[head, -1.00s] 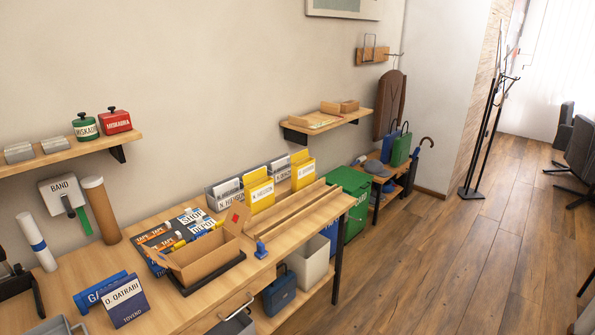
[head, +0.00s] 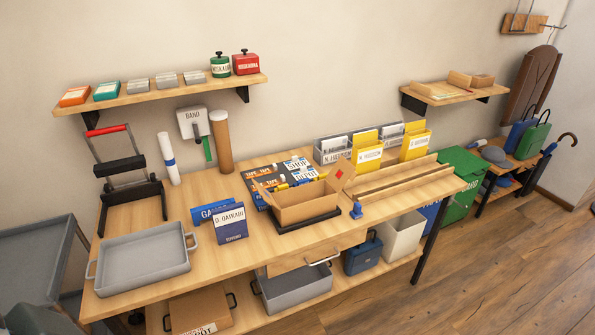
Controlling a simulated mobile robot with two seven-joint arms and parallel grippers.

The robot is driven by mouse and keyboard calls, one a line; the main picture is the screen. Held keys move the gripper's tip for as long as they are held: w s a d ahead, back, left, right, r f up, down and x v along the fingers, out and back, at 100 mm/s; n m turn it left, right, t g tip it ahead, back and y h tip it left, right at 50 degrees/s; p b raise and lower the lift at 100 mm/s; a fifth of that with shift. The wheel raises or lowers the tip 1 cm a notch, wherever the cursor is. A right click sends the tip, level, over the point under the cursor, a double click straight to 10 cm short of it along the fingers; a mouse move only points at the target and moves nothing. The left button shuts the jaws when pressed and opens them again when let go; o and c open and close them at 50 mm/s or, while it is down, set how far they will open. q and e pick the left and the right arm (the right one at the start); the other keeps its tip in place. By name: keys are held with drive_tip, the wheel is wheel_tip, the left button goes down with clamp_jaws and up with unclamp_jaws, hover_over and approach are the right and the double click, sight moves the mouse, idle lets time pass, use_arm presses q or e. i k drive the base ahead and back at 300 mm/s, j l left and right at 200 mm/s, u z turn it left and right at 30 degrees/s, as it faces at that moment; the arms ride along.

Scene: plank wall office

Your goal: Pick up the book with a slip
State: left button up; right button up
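A dark blue book (head: 231,224) with a white name slip across its upper front stands upright on the wooden workbench (head: 330,227), at the middle of the head view. It stands in front of a blue lettered block (head: 213,211). Two yellow upright items with white name slips, the left one (head: 367,151) and the right one (head: 415,141), stand farther back in a grey row of holders (head: 332,150). I cannot tell whether these are books too. Neither of my grippers is in view.
A grey two-handled tray (head: 143,262) covers the bench's left front. An open cardboard box (head: 305,207) stands right of the blue book. Long wooden rails (head: 405,184) lie at the right. A black stand with red handle (head: 108,130) is at the back left. Bins hang or stand below.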

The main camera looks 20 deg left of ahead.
sight(229, 222)
drive_tip(key=i+j, duration=0.2)
drive_tip(key=j, duration=0.15)
drive_tip(key=i+j+z, duration=0.1)
drive_tip(key=i+j, duration=0.35)
drive_tip(key=j, duration=0.25)
drive_tip(key=i+j, duration=0.2)
drive_tip(key=j, duration=0.2)
drive_tip(key=i+j+z, duration=0.1)
drive_tip(key=j, duration=0.25)
drive_tip(key=i+j, duration=0.3)
drive_tip(key=j+z, duration=0.05)
drive_tip(key=j, duration=0.05)
